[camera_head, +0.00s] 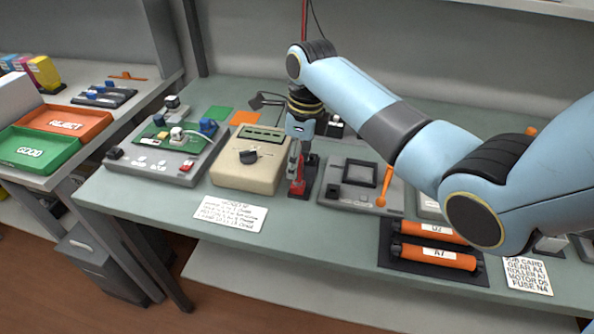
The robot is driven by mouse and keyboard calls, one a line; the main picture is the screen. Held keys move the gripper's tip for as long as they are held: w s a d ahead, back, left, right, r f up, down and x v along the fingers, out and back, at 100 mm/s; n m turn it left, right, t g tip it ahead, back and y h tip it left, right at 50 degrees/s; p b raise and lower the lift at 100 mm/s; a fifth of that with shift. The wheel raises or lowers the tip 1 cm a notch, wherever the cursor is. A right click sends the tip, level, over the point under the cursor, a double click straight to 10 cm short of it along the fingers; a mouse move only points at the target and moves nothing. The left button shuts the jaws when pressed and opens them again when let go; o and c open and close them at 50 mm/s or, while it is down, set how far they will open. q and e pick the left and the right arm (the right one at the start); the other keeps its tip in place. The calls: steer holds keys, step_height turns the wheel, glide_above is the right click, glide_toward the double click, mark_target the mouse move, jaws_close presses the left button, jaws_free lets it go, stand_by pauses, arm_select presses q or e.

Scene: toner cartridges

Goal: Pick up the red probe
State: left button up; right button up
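The red probe (297,184) stands near the middle of the bench, to the right of the beige meter with a dial (249,158). Its lower red part shows beside a dark stand or base. My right gripper (303,158) points down from above, right at the probe, with its dark fingers overlapping the probe's upper part. The view is too small to tell whether the fingers are closed on it. My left gripper is not in view.
A grey test fixture with a green board (175,147) stands to the left. A grey device with a dark square frame (360,173) is close on the right. Orange rollers (433,257) lie on a dark mat. A written card (230,214) lies in front. REJECT (67,122) and GOOD (36,151) trays sit far left.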

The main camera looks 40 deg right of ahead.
mark_target(296, 183)
step_height(296, 183, down, 4)
steer(key=shift+w+f, duration=0.1)
steer(key=c, duration=0.4)
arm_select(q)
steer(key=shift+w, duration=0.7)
arm_select(e)
jaws_close()
